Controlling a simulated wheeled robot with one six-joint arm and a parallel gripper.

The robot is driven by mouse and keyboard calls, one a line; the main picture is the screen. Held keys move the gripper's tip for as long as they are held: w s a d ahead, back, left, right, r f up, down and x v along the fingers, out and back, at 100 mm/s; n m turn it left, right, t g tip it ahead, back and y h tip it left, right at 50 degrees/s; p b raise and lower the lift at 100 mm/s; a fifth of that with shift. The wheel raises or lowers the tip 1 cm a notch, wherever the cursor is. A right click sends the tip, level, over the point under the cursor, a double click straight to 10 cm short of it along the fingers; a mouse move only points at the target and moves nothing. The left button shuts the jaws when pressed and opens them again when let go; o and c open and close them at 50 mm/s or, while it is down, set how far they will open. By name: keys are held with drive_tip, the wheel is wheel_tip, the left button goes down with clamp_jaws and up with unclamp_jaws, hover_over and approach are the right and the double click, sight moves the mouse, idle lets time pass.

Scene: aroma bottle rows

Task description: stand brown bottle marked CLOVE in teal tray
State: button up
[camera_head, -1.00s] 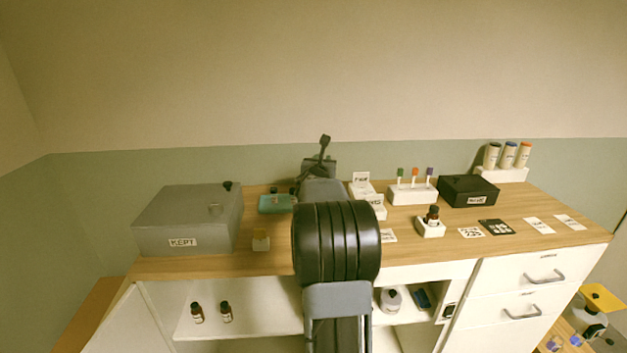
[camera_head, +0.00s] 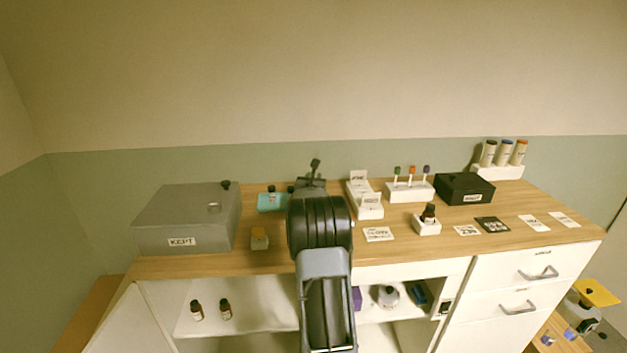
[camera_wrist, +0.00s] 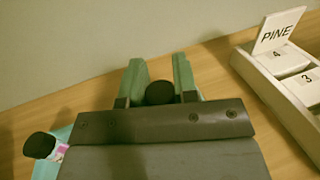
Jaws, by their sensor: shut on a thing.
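My gripper (camera_wrist: 158,78) is shut on a bottle (camera_wrist: 160,93), of which only the black cap shows between the green fingers. Its label is hidden, so I cannot read CLOVE on it. The teal tray (camera_head: 268,205) is on the counter, left of my arm in the head view. Its edge also shows at the lower left of the wrist view (camera_wrist: 46,170). A black-capped bottle (camera_wrist: 40,146) with a pale label stands in the tray. In the wrist view the held bottle is right of the tray. My arm hides the fingers in the head view.
A white stepped rack marked PINE (camera_wrist: 285,65) stands right of my gripper. A bottle in a white holder (camera_head: 428,220) is further right.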

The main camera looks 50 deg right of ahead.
drive_tip(key=shift+f, duration=0.1)
drive_tip(key=o, duration=0.9)
drive_tip(key=shift+o, duration=0.2)
